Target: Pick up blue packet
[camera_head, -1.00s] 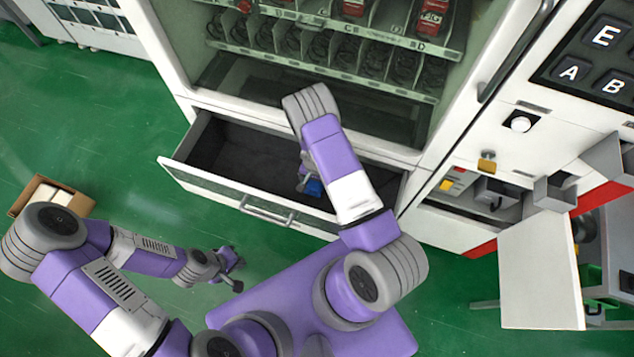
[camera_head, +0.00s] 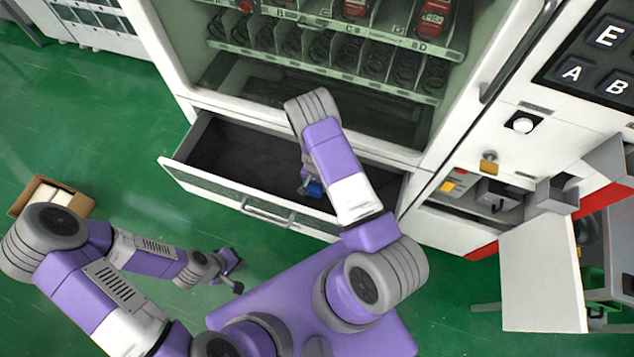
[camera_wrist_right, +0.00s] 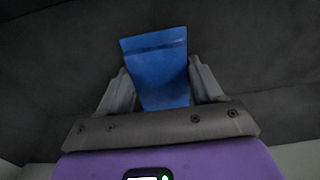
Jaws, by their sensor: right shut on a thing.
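The blue packet (camera_wrist_right: 158,68) is between the two fingers of my right gripper (camera_wrist_right: 162,88) in the right wrist view, and the fingers press on its sides. In the head view only a small part of the blue packet (camera_head: 314,189) shows beside my right forearm, which hides most of the right gripper (camera_head: 306,188). It is inside the open drawer (camera_head: 180,172); how high it is above the drawer floor I cannot tell. My left gripper (camera_head: 234,272) is low at the lower left, outside the drawer, with its fingers spread and nothing between them.
The drawer belongs to a white vending machine (camera_head: 300,117) with shelves of coils above. Its front wall has a handle (camera_head: 268,214). A cardboard box (camera_head: 30,190) stands on the green floor at the left. An open white door (camera_head: 540,275) is at the lower right.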

